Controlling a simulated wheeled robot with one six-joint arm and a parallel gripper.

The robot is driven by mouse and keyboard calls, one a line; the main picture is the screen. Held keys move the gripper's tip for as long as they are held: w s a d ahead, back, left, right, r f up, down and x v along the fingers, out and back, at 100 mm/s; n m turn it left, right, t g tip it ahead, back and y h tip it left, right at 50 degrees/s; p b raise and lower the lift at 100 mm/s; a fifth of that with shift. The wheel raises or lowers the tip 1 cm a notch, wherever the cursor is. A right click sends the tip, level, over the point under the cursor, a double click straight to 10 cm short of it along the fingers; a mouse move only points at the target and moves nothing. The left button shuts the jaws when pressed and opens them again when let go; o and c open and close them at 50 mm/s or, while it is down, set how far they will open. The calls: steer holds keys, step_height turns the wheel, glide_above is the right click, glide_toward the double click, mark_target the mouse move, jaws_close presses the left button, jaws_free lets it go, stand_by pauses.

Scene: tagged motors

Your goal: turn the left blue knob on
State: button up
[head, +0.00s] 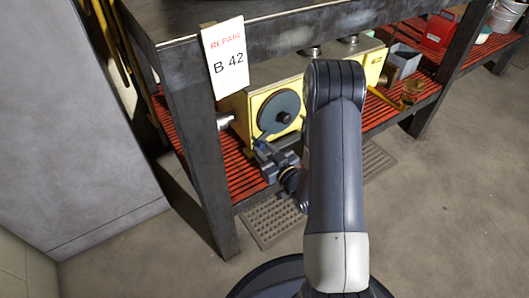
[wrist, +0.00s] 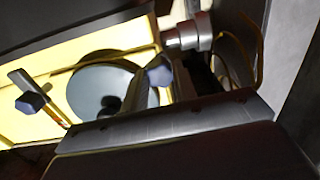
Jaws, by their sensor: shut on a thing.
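The yellow motor (head: 236,104) stands on the red slatted shelf, with a round dark grey disc (head: 279,111) on its front. My gripper (head: 260,146) is at the lower left of the motor's front, shut on the left blue knob (wrist: 160,74). In the wrist view this knob shows between the fingers, its lower part hidden by them. A second blue knob (wrist: 30,103) sits beside a pale lever plate on the other side of the disc, clear of my gripper. My arm hides that part of the motor in the head view.
A metal shaft (head: 224,122) sticks out from the motor's left end, close to the gripper. The dark bench leg (head: 205,150) stands left of it, below a "REPAIR B 42" tag (head: 226,58). A grey bin (head: 403,62) and red box (head: 438,30) stand farther right.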

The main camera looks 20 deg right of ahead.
steer(key=o, duration=1)
steer(key=p+v, duration=0.1)
steer(key=v, duration=1)
steer(key=shift+p, duration=0.3)
steer(key=shift+w, duration=0.1)
steer(key=b+x, duration=0.1)
steer(key=x, duration=1)
steer(key=shift+b, duration=0.3)
steer(key=shift+p, duration=0.4)
steer(key=shift+f+b, duration=0.1)
steer(key=shift+b, duration=0.25)
